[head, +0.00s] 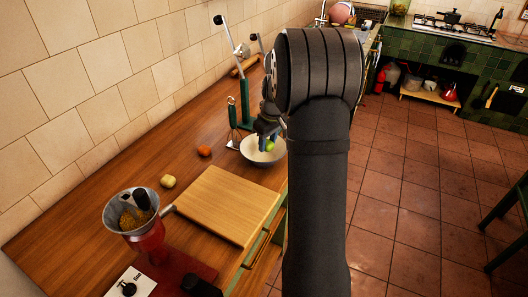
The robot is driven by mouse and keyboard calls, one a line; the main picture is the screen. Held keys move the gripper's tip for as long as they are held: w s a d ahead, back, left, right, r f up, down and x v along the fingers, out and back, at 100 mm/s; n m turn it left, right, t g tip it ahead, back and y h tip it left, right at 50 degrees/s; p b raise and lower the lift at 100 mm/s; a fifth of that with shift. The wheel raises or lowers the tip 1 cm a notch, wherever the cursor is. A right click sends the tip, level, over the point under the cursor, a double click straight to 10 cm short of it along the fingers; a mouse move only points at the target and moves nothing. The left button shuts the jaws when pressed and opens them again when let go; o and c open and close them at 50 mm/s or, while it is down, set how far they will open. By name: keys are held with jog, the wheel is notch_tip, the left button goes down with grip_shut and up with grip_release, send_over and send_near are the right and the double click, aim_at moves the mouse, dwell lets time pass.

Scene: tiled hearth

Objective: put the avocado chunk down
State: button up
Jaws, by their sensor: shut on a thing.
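The avocado chunk (269,146) is a small bright green piece between the fingertips of my gripper (266,141). My gripper is shut on it, over a white bowl (272,157) on the wooden counter. Whether the chunk touches the bowl's inside cannot be told from this angle. My arm hides the area to the right of the bowl and part of the wrist is in shadow.
A cutting board (228,204) lies in front of the bowl, at the counter's edge. An orange fruit (204,151) and a yellowish one (168,181) lie to the left. A green-handled lever tool (245,104) stands behind the bowl. A red grinder (148,240) stands front left.

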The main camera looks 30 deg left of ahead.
aim_at(264, 159)
jog(key=shift+a+f, duration=0.4)
jog(key=shift+a, duration=0.25)
jog(key=shift+f, duration=1.95)
jog(key=shift+f, duration=0.15)
jog(key=o, duration=0.7)
jog(key=r, duration=0.4)
jog(key=d+r, duration=0.1)
jog(key=r, duration=0.7)
jog(key=shift+s+d+r, duration=0.1)
jog(key=shift+s+d, duration=0.2)
jog(key=shift+d, duration=0.05)
